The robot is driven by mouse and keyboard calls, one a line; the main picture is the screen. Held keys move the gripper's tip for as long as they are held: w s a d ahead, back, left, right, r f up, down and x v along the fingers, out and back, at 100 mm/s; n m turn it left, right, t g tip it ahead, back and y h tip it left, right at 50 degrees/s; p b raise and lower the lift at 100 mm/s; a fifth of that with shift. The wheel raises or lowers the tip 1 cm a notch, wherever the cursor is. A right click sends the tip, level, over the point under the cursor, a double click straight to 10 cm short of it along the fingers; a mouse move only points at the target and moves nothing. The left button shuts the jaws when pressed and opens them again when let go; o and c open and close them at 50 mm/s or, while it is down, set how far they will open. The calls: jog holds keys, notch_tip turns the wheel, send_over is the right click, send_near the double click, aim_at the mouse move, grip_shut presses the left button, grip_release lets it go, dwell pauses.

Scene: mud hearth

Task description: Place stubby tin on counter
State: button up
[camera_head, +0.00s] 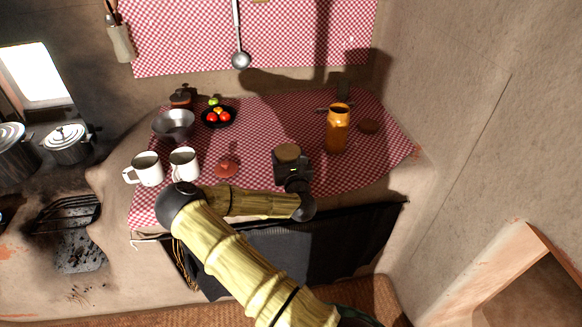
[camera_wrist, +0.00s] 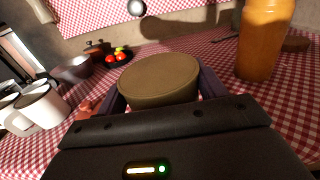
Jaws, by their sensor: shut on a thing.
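The stubby tin (camera_head: 288,152) has a round brown lid and sits between the jaws of my gripper (camera_head: 291,163) above the front middle of the counter. In the wrist view the tin (camera_wrist: 158,78) fills the space between the two dark fingers of my gripper (camera_wrist: 160,95), which are shut on it. Its lower part is hidden by the gripper body, so I cannot tell whether its base touches the cloth. The counter (camera_head: 262,128) is covered with a red and white checked cloth.
A metal bowl (camera_head: 173,125) and a black plate of red and green produce (camera_head: 218,117) are behind. An orange jar (camera_head: 338,130) stands close right. Bare cloth lies behind the tin.

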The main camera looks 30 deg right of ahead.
jog(key=shift+s+r, duration=0.1)
jog(key=shift+r, duration=1.35)
jog(key=shift+w+f, duration=0.15)
jog(key=shift+w, duration=0.2)
jog(key=w+d+n+y+b, duration=0.1)
jog(key=w+n+y, duration=0.3)
jog(key=w, duration=0.5)
jog(key=y+b, duration=0.1)
jog(key=y, duration=0.1)
jog(key=shift+r+y, duration=0.25)
jog(key=shift+y, duration=0.15)
